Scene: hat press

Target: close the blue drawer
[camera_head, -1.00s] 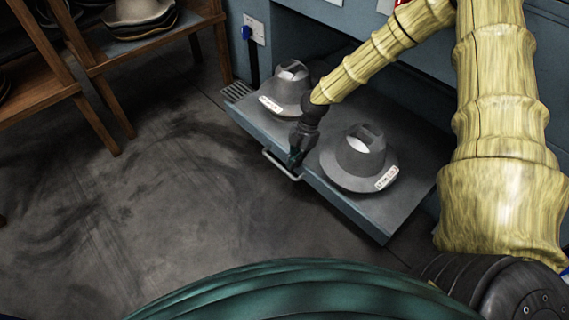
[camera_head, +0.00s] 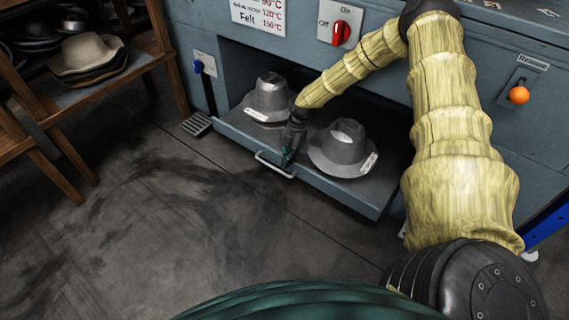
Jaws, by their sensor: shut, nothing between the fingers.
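The blue drawer (camera_head: 345,195) is pulled out of the blue press machine (camera_head: 460,55), low on its front. Two grey hat-shaped forms stand on it, a left one (camera_head: 268,98) and a right one (camera_head: 343,150), each with a white label. A metal bar handle (camera_head: 272,165) is on the drawer's front edge. My gripper (camera_head: 287,160) is shut and empty, its tips pointing down at the front edge beside the handle. I cannot tell if the tips touch the handle or the drawer.
A wooden shelf (camera_head: 120,75) with stacked hats (camera_head: 88,55) stands at the left. The dark floor (camera_head: 150,220) in front is clear.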

